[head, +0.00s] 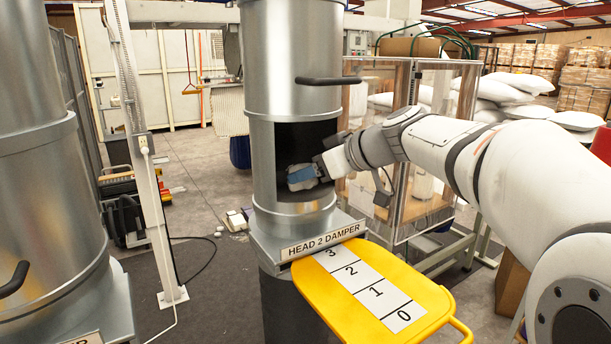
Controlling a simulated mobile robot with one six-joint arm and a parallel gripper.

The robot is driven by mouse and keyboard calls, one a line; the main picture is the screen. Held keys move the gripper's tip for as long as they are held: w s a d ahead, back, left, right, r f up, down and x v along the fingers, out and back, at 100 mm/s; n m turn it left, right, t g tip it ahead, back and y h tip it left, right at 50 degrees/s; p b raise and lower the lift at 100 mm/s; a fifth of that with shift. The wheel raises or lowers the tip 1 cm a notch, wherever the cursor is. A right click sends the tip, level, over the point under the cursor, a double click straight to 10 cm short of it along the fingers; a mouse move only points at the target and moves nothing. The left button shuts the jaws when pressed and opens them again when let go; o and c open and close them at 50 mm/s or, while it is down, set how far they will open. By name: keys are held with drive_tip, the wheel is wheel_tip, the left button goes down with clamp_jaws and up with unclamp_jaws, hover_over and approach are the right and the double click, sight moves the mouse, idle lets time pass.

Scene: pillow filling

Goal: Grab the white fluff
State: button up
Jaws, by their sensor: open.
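My gripper (318,170) reaches from the right into the dark opening of a metal duct (296,100) above the label "HEAD 2 DAMPER". Its jaws are open, though the fingertips are small and hard to make out. A pale blue-grey lump (301,177) shows in the opening right at the gripper's end. I cannot tell whether it touches the fingers or whether it is the white fluff. No clearly white fluff shows inside the opening; its interior is mostly in shadow.
A yellow damper plate (418,290) numbered 0 to 3 sticks out below the duct. A dark handle (328,81) sits above the opening. Another metal duct (45,190) stands at left. A clear-walled booth (375,90) is behind my arm. Small white bits (218,232) lie on the floor.

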drive_tip(key=c, duration=0.8)
drive_tip(key=shift+o, duration=0.2)
drive_tip(key=shift+r, duration=0.15)
